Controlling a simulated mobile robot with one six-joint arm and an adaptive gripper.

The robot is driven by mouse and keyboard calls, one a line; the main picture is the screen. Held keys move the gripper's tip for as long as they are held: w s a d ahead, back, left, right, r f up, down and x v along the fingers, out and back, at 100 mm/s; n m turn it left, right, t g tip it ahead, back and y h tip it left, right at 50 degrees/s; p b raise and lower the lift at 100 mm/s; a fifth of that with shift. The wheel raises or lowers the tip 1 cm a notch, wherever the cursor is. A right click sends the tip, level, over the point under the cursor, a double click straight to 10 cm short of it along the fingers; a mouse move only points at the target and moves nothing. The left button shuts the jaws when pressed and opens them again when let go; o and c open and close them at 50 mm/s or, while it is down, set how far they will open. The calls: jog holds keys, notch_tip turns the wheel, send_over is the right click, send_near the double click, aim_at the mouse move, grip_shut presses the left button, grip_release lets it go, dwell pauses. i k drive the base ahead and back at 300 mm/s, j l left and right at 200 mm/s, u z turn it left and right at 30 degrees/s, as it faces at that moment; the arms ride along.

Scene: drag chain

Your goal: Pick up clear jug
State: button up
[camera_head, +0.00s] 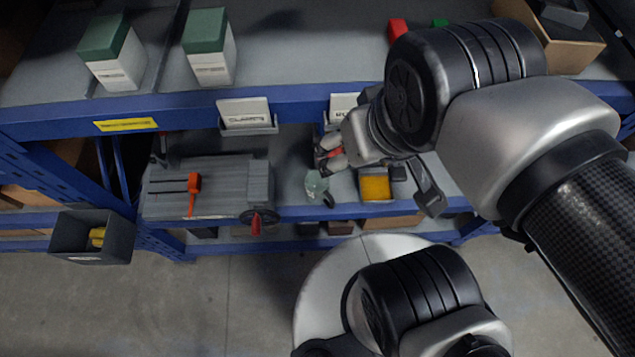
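The clear jug (315,184) looks small, pale green and see-through, with a dark part at its right side. It sits near the front edge of the lower shelf (290,160), left of a yellow bin. My gripper (324,157) is just behind and above the jug in the picture, under the upper shelf's front beam. A bit of red shows between or behind the fingers. The view is too small to tell whether the fingers are open or touch the jug.
A grey machine-like block (205,185) with an orange-red handle stands left of the jug. The yellow bin (375,187) and a dark tool (428,190) are to the right. The upper shelf's blue beam (190,112) with label holders runs close above. A dark bin (93,237) hangs at the left.

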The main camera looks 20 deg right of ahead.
aim_at(318, 189)
jog(key=i, duration=0.1)
jog(key=k+j+z, duration=0.15)
jog(key=j, duration=0.25)
jog(key=j+z, duration=0.1)
jog(key=j, duration=0.3)
jog(key=k+j+z, duration=0.15)
jog(key=j, duration=0.2)
jog(key=k+j+z, duration=0.15)
jog(key=j, duration=0.2)
jog(key=k, duration=0.05)
